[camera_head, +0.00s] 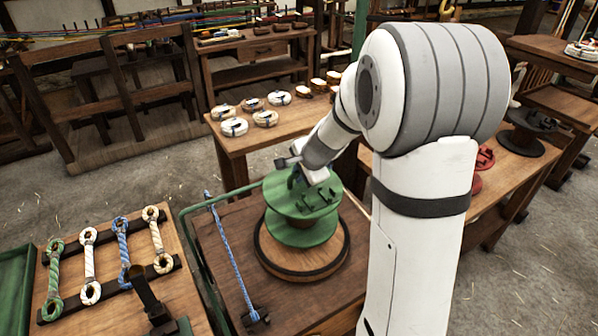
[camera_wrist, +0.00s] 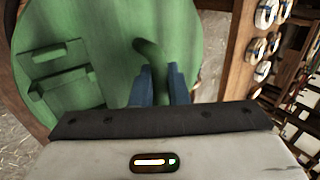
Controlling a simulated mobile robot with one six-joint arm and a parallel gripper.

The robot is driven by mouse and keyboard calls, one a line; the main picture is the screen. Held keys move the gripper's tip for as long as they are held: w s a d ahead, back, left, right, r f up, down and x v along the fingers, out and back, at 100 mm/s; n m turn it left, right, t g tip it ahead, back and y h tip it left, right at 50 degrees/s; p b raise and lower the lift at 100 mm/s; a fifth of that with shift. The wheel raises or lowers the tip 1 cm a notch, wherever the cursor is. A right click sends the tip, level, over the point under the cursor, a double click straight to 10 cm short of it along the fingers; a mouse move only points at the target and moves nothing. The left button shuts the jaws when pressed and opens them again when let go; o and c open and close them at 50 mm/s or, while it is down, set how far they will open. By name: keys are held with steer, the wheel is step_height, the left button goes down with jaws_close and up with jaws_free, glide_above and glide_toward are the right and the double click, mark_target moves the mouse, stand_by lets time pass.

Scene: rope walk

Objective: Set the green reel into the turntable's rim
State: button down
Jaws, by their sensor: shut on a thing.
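The green reel (camera_head: 302,232) has two round flanges and stands upright over the round wooden turntable (camera_head: 305,262) with its dark rim. Its lower flange appears inside the rim's outline. I cannot tell whether it rests on the turntable or hangs just above it. My gripper (camera_head: 293,172) is at the top flange, shut on a green upright part of the reel. In the wrist view, the blue fingers (camera_wrist: 160,84) close at the green peg on the reel's top flange (camera_wrist: 90,45). The flange also carries raised green blocks. The reel's core is mostly hidden.
A blue rope (camera_head: 232,260) lies stretched left of the turntable, beside a green rail. A board with several looped ropes (camera_head: 105,255) is at the lower left. A table with several rope coils (camera_head: 265,118) stands behind. A red reel (camera_head: 484,158) and a dark reel (camera_head: 525,130) are at right.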

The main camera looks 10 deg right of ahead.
mark_target(302, 189)
steer(key=shift+a+f+b, duration=0.1)
steer(key=shift+f+b, duration=0.6)
steer(key=shift+f, duration=0.25)
steer(key=shift+f+b, duration=2)
steer(key=shift+b, duration=0.05)
steer(key=shift+f, duration=0.1)
steer(key=c, duration=1.3)
jaws_free()
steer(key=shift+s, duration=0.1)
steer(key=shift+c, duration=0.2)
step_height(302, 189, up, 7)
steer(key=p, duration=0.6)
